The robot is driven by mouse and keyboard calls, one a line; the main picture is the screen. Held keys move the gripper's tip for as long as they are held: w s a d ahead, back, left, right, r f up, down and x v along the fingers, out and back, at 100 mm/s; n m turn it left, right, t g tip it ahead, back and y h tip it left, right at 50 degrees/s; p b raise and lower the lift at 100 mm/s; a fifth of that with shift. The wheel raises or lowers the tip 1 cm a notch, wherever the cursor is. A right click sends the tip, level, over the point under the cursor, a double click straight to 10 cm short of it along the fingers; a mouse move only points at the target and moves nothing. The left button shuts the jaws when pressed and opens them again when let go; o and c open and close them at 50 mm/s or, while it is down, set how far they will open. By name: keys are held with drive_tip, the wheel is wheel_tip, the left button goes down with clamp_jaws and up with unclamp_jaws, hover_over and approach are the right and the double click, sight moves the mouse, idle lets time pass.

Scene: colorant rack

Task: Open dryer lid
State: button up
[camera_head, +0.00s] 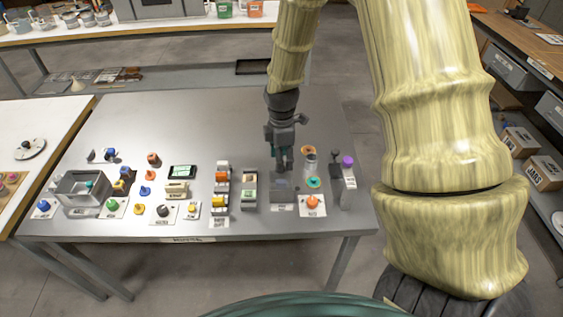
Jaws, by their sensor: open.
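My gripper (284,168) hangs pointing down over the right part of the grey table, with its jaws open and nothing seen between them. Just below its fingertips is a small dark grey box (284,188) with a white label in front. This may be the dryer, but the label is too small to read. I cannot tell whether its lid is open or whether the fingertips touch it. The gripper hides part of the box's back.
The table's back (185,115) is clear.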

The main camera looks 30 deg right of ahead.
sight(281, 176)
drive_tip(key=shift+f, duration=1.45)
drive_tip(key=shift+c, duration=0.2)
clamp_jaws()
